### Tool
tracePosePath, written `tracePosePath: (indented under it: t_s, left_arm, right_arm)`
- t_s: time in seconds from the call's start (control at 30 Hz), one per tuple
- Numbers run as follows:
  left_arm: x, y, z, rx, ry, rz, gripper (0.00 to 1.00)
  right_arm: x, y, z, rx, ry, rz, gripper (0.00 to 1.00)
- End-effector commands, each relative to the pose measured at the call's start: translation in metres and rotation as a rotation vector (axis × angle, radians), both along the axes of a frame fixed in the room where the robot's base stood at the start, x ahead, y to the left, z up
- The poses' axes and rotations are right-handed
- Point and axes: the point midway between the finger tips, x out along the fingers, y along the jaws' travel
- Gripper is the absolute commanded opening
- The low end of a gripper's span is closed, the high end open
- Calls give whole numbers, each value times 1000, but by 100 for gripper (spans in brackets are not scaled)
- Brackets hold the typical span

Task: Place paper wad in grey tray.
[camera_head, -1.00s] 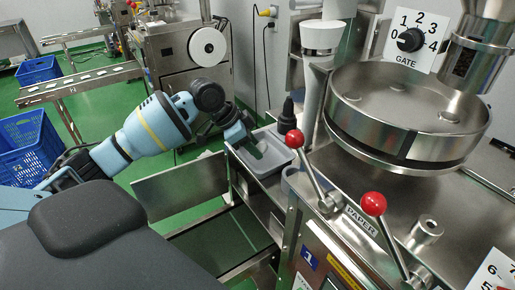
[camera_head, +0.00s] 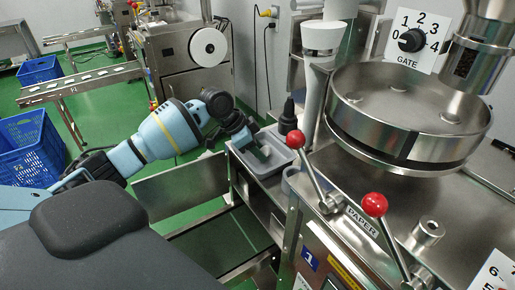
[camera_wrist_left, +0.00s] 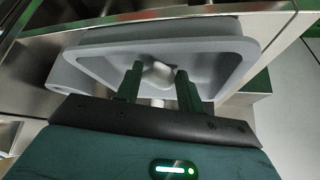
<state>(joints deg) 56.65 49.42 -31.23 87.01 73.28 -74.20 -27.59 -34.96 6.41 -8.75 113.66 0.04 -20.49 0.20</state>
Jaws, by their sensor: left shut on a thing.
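The grey tray (camera_head: 279,158) sits on the steel ledge at the left of the machine. My left gripper (camera_head: 264,152) is over the tray, its fingers reaching down inside the rim. In the left wrist view the tray (camera_wrist_left: 232,50) lies around and beyond the fingers. The left gripper (camera_wrist_left: 157,85) is shut on the white paper wad (camera_wrist_left: 157,73), which sits between its two dark green fingertips. In the head view the wad is hidden by the gripper. I cannot tell whether the wad touches the tray floor. My right gripper is not in view.
A dark bottle-like object (camera_head: 288,117) stands right behind the tray. A lever with a red knob (camera_head: 295,139) rises close to the tray's right side. The steel machine with its round drum (camera_head: 410,115) fills the right. Blue crates (camera_head: 30,145) stand on the floor at left.

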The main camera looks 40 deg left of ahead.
Motion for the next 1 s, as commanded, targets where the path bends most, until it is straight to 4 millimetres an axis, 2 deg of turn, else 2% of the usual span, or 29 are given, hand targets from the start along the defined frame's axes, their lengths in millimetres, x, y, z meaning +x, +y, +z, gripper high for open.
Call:
tracePosePath:
  t_s: [0.23, 0.27, 0.43, 0.77, 0.87, 1.0]
  left_arm:
    - [0, 0, -3, 0, 0, 1, 18]
    - [0, 0, -3, 0, 0, 1, 40]
    - [0, 0, -3, 0, 0, 0, 60]
    - [0, 0, 0, 0, -2, 0, 60]
    - [-3, 4, 8, 1, -4, 1, 60]
    - [-12, 13, 29, 1, -4, 1, 60]
  right_arm:
    - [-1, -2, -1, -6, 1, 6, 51]
    - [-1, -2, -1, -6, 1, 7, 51]
    - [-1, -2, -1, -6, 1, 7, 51]
    - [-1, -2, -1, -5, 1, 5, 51]
    - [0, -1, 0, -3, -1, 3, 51]
    - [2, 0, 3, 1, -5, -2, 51]
